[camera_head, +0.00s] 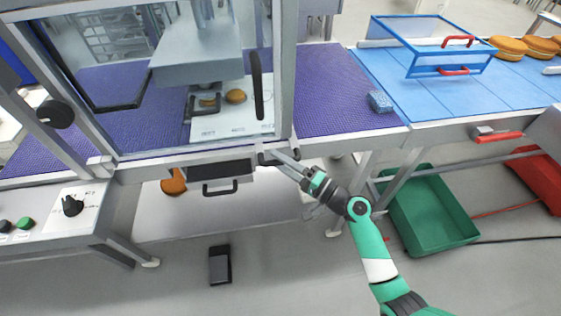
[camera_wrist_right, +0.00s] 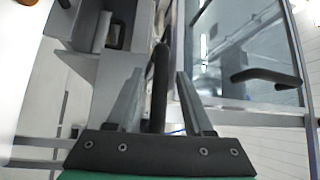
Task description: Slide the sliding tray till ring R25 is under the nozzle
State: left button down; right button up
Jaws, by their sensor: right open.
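The white sliding tray (camera_head: 258,117) lies inside the machine, below a grey block-shaped head (camera_head: 198,66). One round bun (camera_head: 236,96) and part of another (camera_head: 208,101) sit on it. Its markings are too small to read, so I cannot tell which is R25. The nozzle tip is not clearly visible. My right gripper (camera_head: 275,157) is at the machine's front edge, by a black bar handle. In the right wrist view my right gripper (camera_wrist_right: 160,72) is open, with the black bar handle (camera_wrist_right: 158,95) between its fingers. My left gripper is out of view.
A clear door with a black handle (camera_head: 257,85) stands in front of the tray. A drawer handle (camera_head: 220,188) is below left. A green bin (camera_head: 425,212) stands on the floor.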

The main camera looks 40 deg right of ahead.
grip_shut()
dwell(1.4)
